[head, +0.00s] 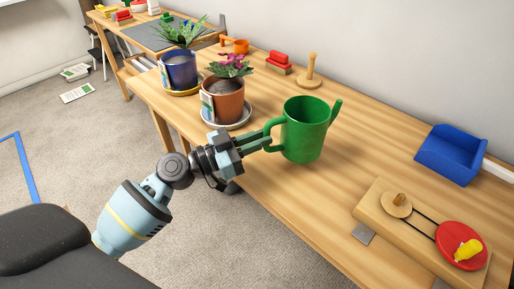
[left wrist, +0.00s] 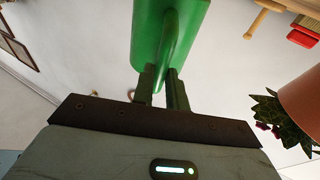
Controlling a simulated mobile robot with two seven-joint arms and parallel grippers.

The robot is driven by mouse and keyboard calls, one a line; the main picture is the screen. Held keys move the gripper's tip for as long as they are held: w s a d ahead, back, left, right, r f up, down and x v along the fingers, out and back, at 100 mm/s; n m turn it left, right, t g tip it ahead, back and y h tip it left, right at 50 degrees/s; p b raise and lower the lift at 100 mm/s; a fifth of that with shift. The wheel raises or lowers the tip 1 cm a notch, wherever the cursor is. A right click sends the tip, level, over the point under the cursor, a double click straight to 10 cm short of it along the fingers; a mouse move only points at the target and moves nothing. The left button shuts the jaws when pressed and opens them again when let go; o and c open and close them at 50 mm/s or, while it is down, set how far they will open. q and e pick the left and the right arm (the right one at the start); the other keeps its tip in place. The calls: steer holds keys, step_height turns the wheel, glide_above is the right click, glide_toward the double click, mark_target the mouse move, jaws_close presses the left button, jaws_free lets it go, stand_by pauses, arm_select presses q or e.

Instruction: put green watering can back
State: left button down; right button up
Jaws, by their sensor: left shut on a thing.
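The green watering can (head: 304,130) is upright at the wooden table's front part, its spout pointing to the upper right. My left gripper (head: 267,141) is shut on the can's handle, on its left side. In the left wrist view, the can (left wrist: 150,35) fills the top middle and its handle runs between the two fingers (left wrist: 162,88). I cannot tell for sure whether the can's base touches the table. My right gripper is not in view.
A terracotta pot (head: 223,100) on a saucer stands left of the can, with a blue pot (head: 179,70) behind it. A blue bin (head: 450,155) and a wooden pulley board (head: 400,232) are to the right. Bare table (head: 365,130) lies between the can and bin.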

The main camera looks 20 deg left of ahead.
arm_select(q)
steer(key=shift+f, duration=1.7)
steer(key=shift+f+b, duration=0.15)
steer(key=shift+b, duration=0.2)
steer(key=c, duration=1.4)
jaws_free()
